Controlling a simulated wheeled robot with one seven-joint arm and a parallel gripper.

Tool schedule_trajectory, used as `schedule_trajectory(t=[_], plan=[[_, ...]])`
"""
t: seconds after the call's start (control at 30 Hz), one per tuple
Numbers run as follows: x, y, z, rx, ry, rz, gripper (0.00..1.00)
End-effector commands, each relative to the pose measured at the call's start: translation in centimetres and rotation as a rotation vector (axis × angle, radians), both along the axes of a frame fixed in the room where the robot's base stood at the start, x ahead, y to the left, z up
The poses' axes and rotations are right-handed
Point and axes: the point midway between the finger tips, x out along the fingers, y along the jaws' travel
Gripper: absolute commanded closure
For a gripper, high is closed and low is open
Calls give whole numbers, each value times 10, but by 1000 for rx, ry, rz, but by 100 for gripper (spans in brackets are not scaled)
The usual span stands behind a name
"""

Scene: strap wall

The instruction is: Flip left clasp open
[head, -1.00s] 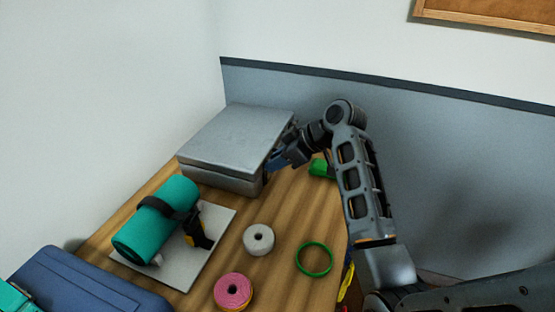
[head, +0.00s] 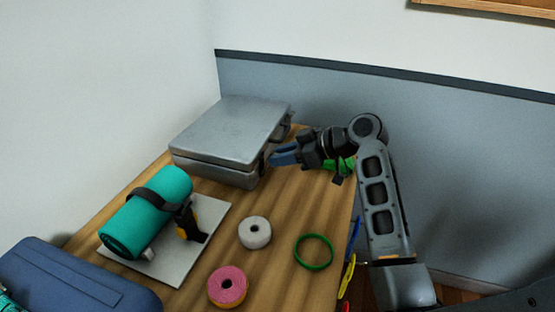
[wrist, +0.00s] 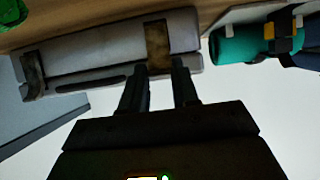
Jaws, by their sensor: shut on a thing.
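The grey metal case (head: 228,132) lies at the back of the wooden table, its lid down. Its clasp side faces right, towards my arm. My gripper (head: 275,158) is level with the near end of that side. In the wrist view, the case (wrist: 95,58) appears upside down. The left clasp (wrist: 157,42), a brownish metal plate, sits just beyond and between my two fingertips (wrist: 160,68). My fingers are shut on it, though the exact contact is dark. The other clasp (wrist: 32,72) and a dark handle (wrist: 90,85) show farther left.
A teal roll (head: 150,215) with a black strap lies on a pale board (head: 172,268). A white tape roll (head: 254,232), a pink roll (head: 228,287) and a green ring (head: 314,251) lie in front. A green item (head: 340,164) is behind my gripper.

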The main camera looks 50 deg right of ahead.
Motion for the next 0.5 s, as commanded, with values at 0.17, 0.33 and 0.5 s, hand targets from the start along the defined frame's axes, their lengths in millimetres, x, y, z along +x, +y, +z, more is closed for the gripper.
schedule_trajectory(t=[0.17, 0.33, 0.5], plan=[[-12, -5, -15, -2, 14, -1, 100], [-21, -8, -27, -2, 19, -2, 100], [-26, -9, -37, 0, 22, -1, 100]])
